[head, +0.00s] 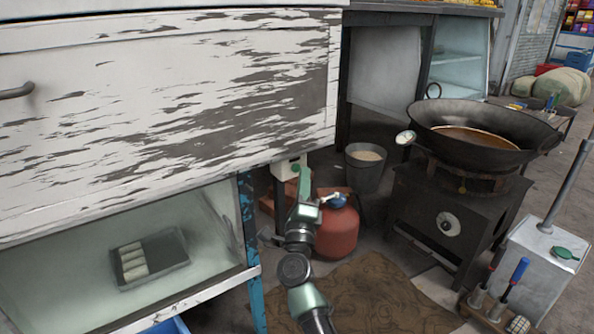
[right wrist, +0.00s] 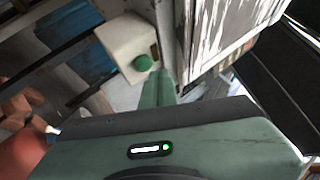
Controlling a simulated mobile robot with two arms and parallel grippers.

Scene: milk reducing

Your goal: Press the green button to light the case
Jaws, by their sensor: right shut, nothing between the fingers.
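A small cream switch box (head: 283,170) hangs under the right end of the worn white counter in the head view. In the right wrist view the switch box (right wrist: 125,45) carries a round green button (right wrist: 143,62) on its face. My right gripper (head: 304,176) is shut and empty, pointing up beside the box. In the right wrist view its fingertips (right wrist: 160,78) are just right of and below the button; I cannot tell whether they touch it. In the head view the gripper hides the button. The glass case (head: 215,222) is below the counter, with a dark tray (head: 165,262) holding white rolls.
A red gas cylinder (head: 338,232) stands right beside my right arm, with a grey bucket (head: 368,172) behind it. A black stove (head: 445,215) with a large wok (head: 480,135) is at right. A blue post (head: 252,250) is left of the arm. A brown mat (head: 380,295) lies on the floor.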

